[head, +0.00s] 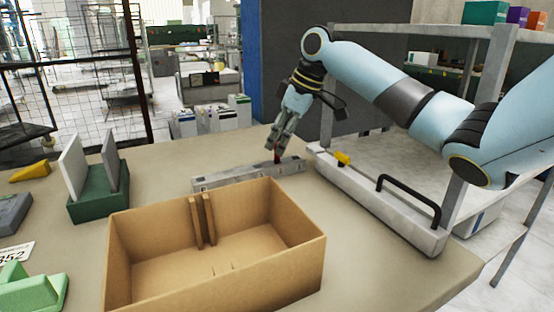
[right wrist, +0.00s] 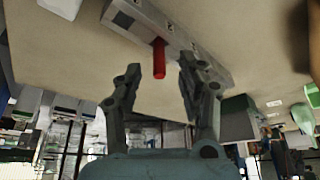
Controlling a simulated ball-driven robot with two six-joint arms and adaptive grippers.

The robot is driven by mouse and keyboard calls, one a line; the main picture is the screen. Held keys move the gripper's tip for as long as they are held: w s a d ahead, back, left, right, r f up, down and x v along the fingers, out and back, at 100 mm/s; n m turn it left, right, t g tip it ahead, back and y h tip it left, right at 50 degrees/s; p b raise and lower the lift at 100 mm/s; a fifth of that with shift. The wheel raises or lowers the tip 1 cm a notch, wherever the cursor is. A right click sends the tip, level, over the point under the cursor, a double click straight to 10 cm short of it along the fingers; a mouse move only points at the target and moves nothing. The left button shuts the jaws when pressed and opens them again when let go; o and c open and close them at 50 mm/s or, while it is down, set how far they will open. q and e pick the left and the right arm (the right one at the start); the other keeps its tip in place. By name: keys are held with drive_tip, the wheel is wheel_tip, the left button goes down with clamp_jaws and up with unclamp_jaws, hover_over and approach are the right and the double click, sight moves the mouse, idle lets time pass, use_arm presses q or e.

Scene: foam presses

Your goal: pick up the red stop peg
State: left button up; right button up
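The red stop peg (right wrist: 159,58) stands out from a grey metal bar (right wrist: 200,52) in the right wrist view. My right gripper (head: 284,150) is just above that end of the bar. In the right wrist view its two fingers (right wrist: 160,77) are spread apart, with the peg lying ahead between the tips and not visibly touched. My left gripper is not in view.
An open cardboard box (head: 290,262) stands in front of the bar. A pale press base (head: 375,198) with a black handle (head: 410,192) and yellow knob (head: 343,159) is on the right. A green holder (head: 100,200) with upright plates is on the left. Bare table lies behind the bar.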

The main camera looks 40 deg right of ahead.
drive_tip(key=x, duration=0.2)
drive_tip(key=shift+w+f, duration=0.15)
drive_tip(key=shift+f, duration=0.15)
clamp_jaws()
drive_tip(key=shift+r, duration=0.1)
wheel_tip(320, 180, up, 4)
drive_tip(key=shift+r, duration=0.1)
drive_tip(key=s+d+r+p, duration=0.5)
drive_tip(key=s+r, duration=0.1)
drive_tip(key=s, duration=0.4)
drive_tip(key=shift+s+r, duration=0.25)
drive_tip(key=shift+r, duration=0.1)
